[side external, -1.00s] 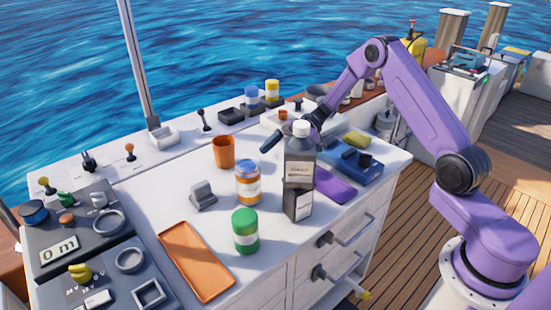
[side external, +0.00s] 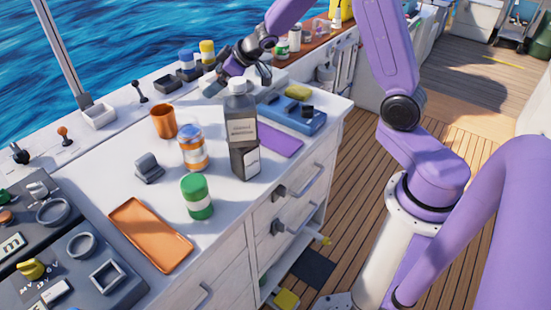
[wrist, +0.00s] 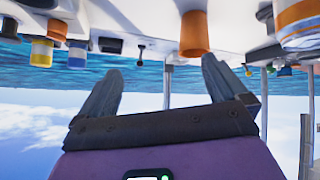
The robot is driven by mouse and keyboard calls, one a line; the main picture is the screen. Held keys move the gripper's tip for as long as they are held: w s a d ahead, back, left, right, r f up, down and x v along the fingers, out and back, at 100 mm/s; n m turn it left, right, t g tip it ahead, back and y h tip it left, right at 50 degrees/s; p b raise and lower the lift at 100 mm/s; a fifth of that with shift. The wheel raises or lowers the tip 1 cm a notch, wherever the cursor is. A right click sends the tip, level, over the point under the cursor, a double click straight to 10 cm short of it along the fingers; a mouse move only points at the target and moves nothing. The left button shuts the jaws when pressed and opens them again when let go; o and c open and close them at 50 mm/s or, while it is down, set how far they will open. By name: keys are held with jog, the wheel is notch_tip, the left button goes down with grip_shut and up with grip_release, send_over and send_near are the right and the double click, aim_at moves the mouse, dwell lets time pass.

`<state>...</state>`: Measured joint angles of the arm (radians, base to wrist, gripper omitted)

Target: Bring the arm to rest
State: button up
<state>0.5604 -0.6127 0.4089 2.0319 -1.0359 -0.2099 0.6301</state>
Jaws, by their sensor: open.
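My purple arm reaches over the far side of the white counter (side external: 110,175). My gripper (side external: 212,85) is behind the dark grey bottle with the white cap (side external: 241,130) in the side view, partly hidden and small. In the wrist view, which is upside down, the two dark fingers of my gripper (wrist: 160,78) are spread wide apart with nothing between them. An orange cup (wrist: 194,35) appears beyond the fingers, apart from them.
An orange-labelled jar (side external: 193,148), a green jar (side external: 197,197), an orange tray (side external: 150,235) and a grey block (side external: 148,168) stand on the counter. A blue case (side external: 292,115) lies at the right.

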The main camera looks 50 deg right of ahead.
jog(key=s+d+m+g+h, duration=0.2)
jog(key=s+m+g+h, duration=0.3)
jog(key=s, duration=1.7)
jog(key=s+a+r+n+g+y, duration=0.1)
jog(key=s+a+n, duration=0.3)
jog(key=s, duration=0.6)
jog(key=s+a+n+g+y, duration=0.1)
jog(key=s+a+n+g, duration=0.1)
jog(key=s+a+n, duration=0.2)
jog(key=s+n, duration=0.3)
jog(key=s, duration=0.3)
jog(key=shift+s+a+r+n+g+y, duration=0.2)
jog(key=shift+r+n+g+y, duration=0.1)
jog(key=shift+r+g, duration=0.1)
